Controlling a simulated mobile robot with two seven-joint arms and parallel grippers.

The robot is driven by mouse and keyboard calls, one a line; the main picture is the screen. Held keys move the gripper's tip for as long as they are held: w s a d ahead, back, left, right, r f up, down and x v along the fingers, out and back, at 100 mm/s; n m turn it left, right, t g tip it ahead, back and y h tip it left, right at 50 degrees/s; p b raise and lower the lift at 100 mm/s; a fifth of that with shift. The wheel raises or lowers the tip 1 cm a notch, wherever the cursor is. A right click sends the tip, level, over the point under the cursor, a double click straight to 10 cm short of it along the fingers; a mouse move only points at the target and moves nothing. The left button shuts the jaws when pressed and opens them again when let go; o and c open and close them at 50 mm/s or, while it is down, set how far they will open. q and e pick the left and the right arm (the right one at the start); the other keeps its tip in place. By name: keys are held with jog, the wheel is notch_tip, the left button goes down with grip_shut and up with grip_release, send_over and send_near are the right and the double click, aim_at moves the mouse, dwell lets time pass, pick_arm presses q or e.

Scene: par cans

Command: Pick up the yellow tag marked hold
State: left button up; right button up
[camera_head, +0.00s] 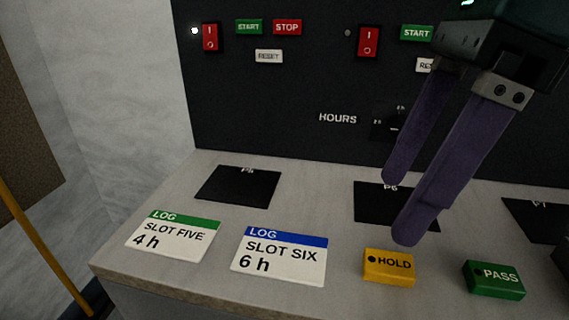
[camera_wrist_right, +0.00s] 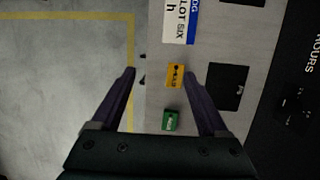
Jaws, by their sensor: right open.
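The yellow tag marked HOLD (camera_head: 389,267) lies on the light grey counter near its front edge, right of the SLOT SIX card. It also shows in the right wrist view (camera_wrist_right: 175,76), between and beyond the fingertips. My right gripper (camera_head: 397,212) is open and empty, with its purple fingers pointing down above the counter, just behind the yellow tag in the head view. In the right wrist view its fingers (camera_wrist_right: 161,72) are spread wide, one on each side of the tag. My left gripper is not in view.
A green PASS tag (camera_head: 494,279) lies right of the yellow tag. Log cards for SLOT FIVE (camera_head: 174,236) and SLOT SIX (camera_head: 279,256) lie to the left. Black pads (camera_head: 238,187) sit behind them. A dark panel (camera_head: 290,90) with switches and buttons rises at the back.

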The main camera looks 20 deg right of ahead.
aim_at(390, 262)
jog(key=shift+h, duration=0.7)
jog(key=d+f, duration=0.1)
jog(key=f, duration=0.2)
jog(key=w+d+f+b, duration=0.1)
jog(key=shift+d+f, duration=0.2)
jog(key=shift+d, duration=0.1)
notch_tip(390, 262, down, 6)
jog(key=shift+w+d+f+b, duration=0.1)
jog(key=shift+f+b, duration=0.1)
jog(key=shift+b, duration=0.3)
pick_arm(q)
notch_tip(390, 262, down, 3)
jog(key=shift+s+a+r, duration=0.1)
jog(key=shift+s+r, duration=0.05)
pick_arm(e)
grip_shut()
